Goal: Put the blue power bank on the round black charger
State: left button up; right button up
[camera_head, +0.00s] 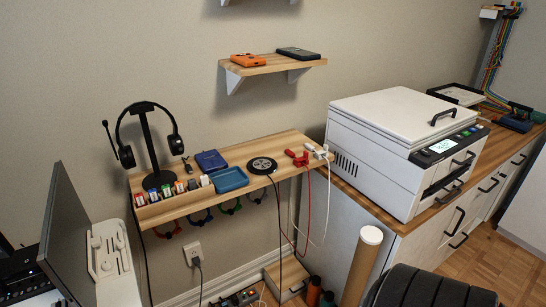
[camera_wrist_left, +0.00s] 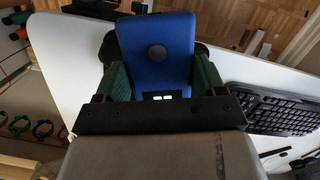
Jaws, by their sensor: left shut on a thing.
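The blue power bank (camera_wrist_left: 172,40) fills the middle of the left wrist view, with a dark round spot on its face. My left gripper (camera_wrist_left: 160,78) is shut on it, one green-padded finger at each side. The round black charger (camera_head: 262,165) lies flat on the wooden wall shelf in the head view, with a black cable hanging from it. Nothing rests on it. The power bank and my left gripper do not show in the head view. My right gripper is in neither view.
On the wooden shelf (camera_head: 180,208), a headphone stand (camera_head: 150,150), a blue tray (camera_head: 229,179), a dark blue box (camera_head: 210,160) and red plugs (camera_head: 298,158) surround the charger. A white machine (camera_head: 385,140) stands right. The wrist view shows a white desk (camera_wrist_left: 75,50) with a keyboard (camera_wrist_left: 270,108).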

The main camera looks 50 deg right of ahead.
aim_at(262, 165)
jog(key=k+z, duration=0.25)
jog(key=z, duration=0.2)
jog(key=k+l+z, duration=0.1)
jog(key=z, duration=0.4)
jog(key=i+l+z, duration=0.1)
jog(key=i+z, duration=0.15)
jog(key=z, duration=0.2)
jog(key=i+z, duration=0.6)
jog(key=z, duration=0.25)
jog(key=i+j, duration=0.15)
